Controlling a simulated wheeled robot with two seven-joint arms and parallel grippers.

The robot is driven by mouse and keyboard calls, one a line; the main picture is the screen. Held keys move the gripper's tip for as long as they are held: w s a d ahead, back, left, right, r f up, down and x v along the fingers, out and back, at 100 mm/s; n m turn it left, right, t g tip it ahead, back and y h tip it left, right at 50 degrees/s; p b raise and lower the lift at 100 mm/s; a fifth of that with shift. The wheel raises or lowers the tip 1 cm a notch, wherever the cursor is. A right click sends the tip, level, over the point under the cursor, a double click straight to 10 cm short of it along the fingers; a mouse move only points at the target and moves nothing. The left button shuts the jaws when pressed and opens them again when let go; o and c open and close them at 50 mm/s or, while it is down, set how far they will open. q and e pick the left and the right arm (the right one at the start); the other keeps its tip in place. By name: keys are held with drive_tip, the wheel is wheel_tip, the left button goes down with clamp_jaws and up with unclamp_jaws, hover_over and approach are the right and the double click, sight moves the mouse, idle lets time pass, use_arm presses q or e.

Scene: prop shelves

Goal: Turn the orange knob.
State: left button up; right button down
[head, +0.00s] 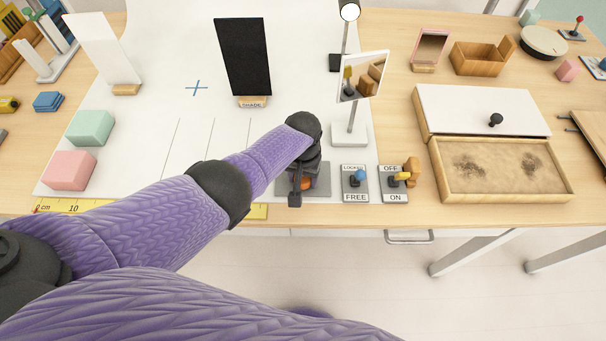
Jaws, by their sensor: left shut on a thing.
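The orange knob (309,182) sits on a grey plate (318,191) near the front edge of the table. Only a small part of the knob shows, because my left gripper (298,190) and wrist cover it from above. My left gripper points down and is shut on the orange knob. My purple left arm reaches in from the lower left across the table front. The knob's angle cannot be seen. My right gripper is not in view.
A LOCKED/FREE plate with a blue lever (357,177) and an OFF/ON plate with a yellow lever (402,177) stand just right of the knob. A mirror stand (350,134) is behind. A sand box (566,198) is further right. A yellow ruler (258,211) lies along the front edge.

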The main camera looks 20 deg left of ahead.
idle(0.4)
use_arm(q)
drive_tip(key=o, duration=1.3)
wheel_tip(320, 180, up, 10)
drive_tip(key=p, duration=0.7)
